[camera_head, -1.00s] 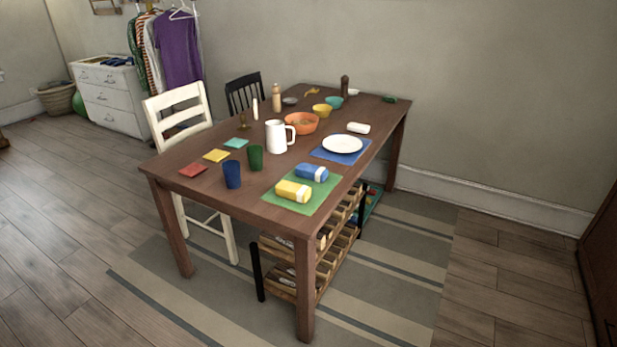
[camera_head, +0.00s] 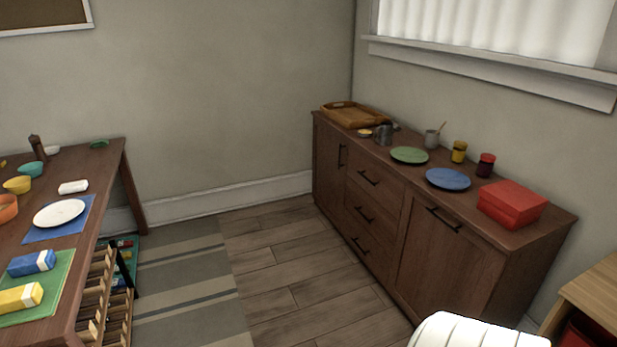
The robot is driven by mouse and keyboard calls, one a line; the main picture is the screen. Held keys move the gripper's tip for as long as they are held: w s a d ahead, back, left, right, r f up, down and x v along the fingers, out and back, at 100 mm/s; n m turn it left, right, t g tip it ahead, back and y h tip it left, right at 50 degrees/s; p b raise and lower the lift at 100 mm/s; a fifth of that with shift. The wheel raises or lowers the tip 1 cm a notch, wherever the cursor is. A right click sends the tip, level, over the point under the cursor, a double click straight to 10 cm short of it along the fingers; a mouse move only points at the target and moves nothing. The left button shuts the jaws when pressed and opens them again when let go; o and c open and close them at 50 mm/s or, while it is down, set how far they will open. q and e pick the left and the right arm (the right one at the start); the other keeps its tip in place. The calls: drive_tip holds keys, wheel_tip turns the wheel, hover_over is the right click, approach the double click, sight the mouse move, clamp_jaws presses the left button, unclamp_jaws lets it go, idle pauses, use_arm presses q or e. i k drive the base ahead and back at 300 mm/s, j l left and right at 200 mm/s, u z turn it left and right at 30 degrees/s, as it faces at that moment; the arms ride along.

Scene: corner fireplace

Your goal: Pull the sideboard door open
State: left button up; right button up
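The brown wooden sideboard (camera_head: 390,212) stands along the right wall, under the window. Its near door (camera_head: 446,252) is closed and has a dark horizontal handle (camera_head: 443,219) near its top. Its far door (camera_head: 329,172) also looks closed and has a dark vertical handle (camera_head: 340,156). Three drawers with dark handles lie between the doors, all shut. Neither of my grippers is in view.
A dining table (camera_head: 103,187) with dishes stands at the left, a wooden rack beneath it. Bare floor (camera_head: 290,265) and a striped rug (camera_head: 185,285) lie between table and sideboard. A white ribbed object (camera_head: 475,333) and a light wooden unit (camera_head: 590,300) are near the lower right. Plates and a red box (camera_head: 512,204) stand on the sideboard.

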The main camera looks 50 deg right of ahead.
sight(330, 148)
drive_tip(key=z, duration=1.8)
drive_tip(key=i+j+u, duration=0.4)
drive_tip(key=i+u, duration=0.2)
drive_tip(key=i, duration=0.2)
drive_tip(key=i+u, duration=0.3)
drive_tip(key=i, duration=0.15)
drive_tip(key=i+z, duration=0.1)
drive_tip(key=i, duration=0.5)
drive_tip(key=i+j, duration=0.2)
drive_tip(key=i, duration=0.45)
drive_tip(key=i+j+z, duration=0.15)
drive_tip(key=i, duration=0.45)
